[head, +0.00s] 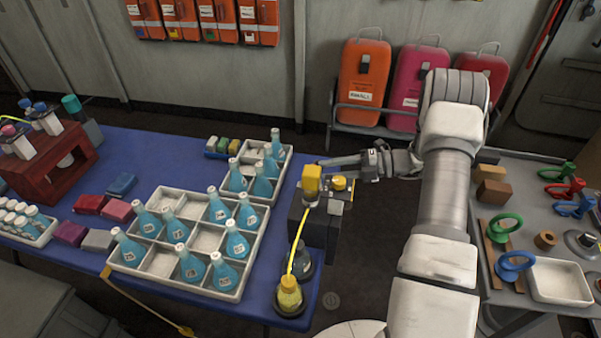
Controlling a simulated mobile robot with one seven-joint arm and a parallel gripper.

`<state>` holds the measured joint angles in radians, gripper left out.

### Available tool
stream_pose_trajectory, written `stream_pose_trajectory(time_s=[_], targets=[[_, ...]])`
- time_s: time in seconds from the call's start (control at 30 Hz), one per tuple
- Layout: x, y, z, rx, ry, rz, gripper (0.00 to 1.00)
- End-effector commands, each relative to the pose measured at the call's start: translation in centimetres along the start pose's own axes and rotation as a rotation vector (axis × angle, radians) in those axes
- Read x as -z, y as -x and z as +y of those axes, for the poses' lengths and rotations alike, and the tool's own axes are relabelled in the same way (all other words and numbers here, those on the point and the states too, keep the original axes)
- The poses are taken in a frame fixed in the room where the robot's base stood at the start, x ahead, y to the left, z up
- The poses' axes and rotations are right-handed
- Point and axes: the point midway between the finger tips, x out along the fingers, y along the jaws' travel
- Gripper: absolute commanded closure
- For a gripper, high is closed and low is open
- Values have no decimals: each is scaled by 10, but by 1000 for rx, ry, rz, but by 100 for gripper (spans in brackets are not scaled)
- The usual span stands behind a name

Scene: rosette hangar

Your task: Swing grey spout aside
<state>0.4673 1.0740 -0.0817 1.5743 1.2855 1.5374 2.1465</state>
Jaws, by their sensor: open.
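A dark grey dispenser (313,222) stands at the right edge of the blue table, with a yellow block on top (312,178). A yellow tube (297,243) curves down from it to a flask of yellow liquid (288,294). A small light grey piece (335,207) shows on the dispenser's right side; I cannot tell for sure whether it is the grey spout. My gripper (338,170) is open, reaching in from the right, its fingers by the dispenser's top. A yellow round knob (339,183) shows beside the fingers. Contact cannot be made out.
A dark flask (301,262) stands behind the yellow one. White crates (150,262) with blue flasks fill the table to the left. A grey bench (505,165) with coloured rings and a white tray (560,282) is at right. Orange and red cases (364,75) stand at the back wall.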

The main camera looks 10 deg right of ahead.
Motion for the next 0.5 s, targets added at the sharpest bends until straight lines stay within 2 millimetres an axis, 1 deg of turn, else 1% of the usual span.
stream_pose_trajectory(time_s=[0.03, 0.2, 0.33, 0.5], targets=[[1, -13, 0, 0, 0, 5, 59], [1, -48, 0, 0, 1, 5, 59], [0, -68, 0, 0, 1, 3, 59], [0, -81, 0, 0, 0, 2, 59]])
